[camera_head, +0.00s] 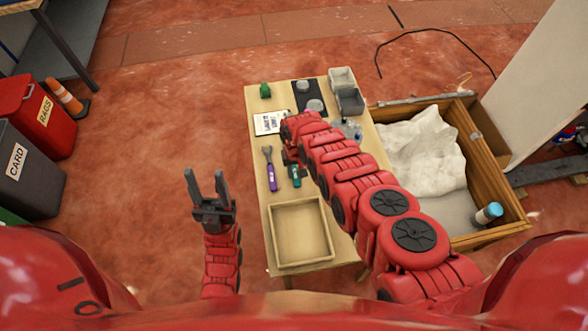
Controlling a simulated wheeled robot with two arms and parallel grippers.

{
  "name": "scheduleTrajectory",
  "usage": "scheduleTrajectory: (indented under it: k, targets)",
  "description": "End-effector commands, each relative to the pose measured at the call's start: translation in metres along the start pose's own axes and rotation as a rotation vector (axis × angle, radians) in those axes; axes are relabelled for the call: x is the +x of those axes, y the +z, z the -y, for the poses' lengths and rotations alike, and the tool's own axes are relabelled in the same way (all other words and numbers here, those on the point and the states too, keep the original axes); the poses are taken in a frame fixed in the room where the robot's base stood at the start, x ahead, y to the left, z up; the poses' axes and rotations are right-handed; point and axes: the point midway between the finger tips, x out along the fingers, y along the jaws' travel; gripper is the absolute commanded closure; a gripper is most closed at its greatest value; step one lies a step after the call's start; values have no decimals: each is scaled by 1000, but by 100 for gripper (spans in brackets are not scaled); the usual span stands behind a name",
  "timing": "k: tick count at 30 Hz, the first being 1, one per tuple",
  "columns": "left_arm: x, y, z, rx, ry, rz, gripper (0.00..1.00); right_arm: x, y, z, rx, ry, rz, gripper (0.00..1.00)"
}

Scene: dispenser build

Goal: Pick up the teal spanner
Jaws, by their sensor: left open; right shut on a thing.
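The teal spanner (296,182) shows as a short teal piece over the wooden table (255,105), left of my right arm. The rest of it is hidden by my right gripper (292,162), which is shut on it. I cannot tell whether the spanner touches the tabletop. A tool with a purple handle (272,180) and grey head lies on the table just left of it. My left gripper (205,177) is open and empty, over the floor left of the table.
An empty wooden tray (299,263) is at the table's near end. A paper sheet (270,123), green object (265,90), black mat (299,99) and grey bins (342,77) are at the far end. A wooden crate (487,180) with white sheeting stands right.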

Motion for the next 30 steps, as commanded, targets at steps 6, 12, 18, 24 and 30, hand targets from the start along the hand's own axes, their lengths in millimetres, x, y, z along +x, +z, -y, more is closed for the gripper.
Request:
scheduleTrajectory:
  k: [6, 12, 18, 24, 30]
  targets:
    - [0, 0, 0, 0, 0, 0, 50, 0, 0, 0, 0, 0, -1, 100]
    - [1, 0, 0, 0, 0, 0, 50, -2, 0, 0, 0, 0, 0, 100]
    - [6, -1, 0, 0, 0, 0, 50, -14, -3, 0, 0, -1, -4, 100]
    - [8, -2, 0, 0, 0, 0, 50, -33, -3, 1, -1, -1, -4, 100]
    - [0, 0, 0, 0, 0, 0, 50, -57, -3, 0, 0, 0, -4, 100]
